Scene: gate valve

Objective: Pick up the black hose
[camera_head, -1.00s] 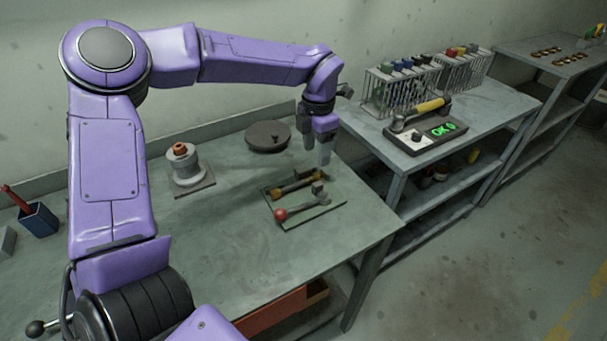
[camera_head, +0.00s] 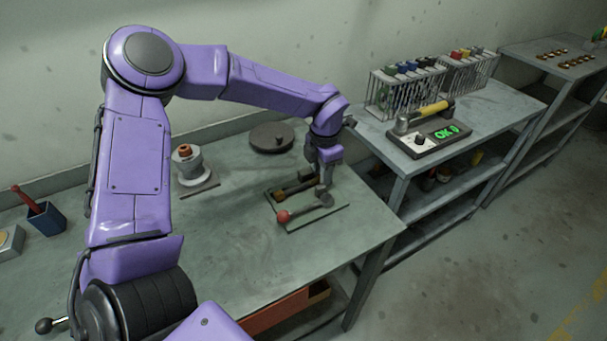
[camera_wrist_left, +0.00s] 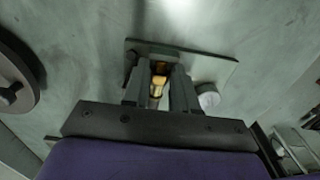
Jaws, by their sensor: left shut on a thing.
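The black hose (camera_head: 292,188), a short dark piece with brass-coloured ends, lies on a thin flat tray (camera_head: 310,222) on the near bench. My left gripper (camera_head: 326,177) reaches down to its right end and is shut on it. In the left wrist view a brass-coloured end of the hose (camera_wrist_left: 158,82) sits between the two fingers (camera_wrist_left: 158,92). The fingers hide part of the hose. I cannot tell whether it is clear of the tray. My right gripper is not in view.
A grey lever with a red ball (camera_head: 284,216) lies beside the hose on the tray. A dark round disc (camera_head: 271,138) and a grey flanged part (camera_head: 187,165) stand behind. The bench front is clear.

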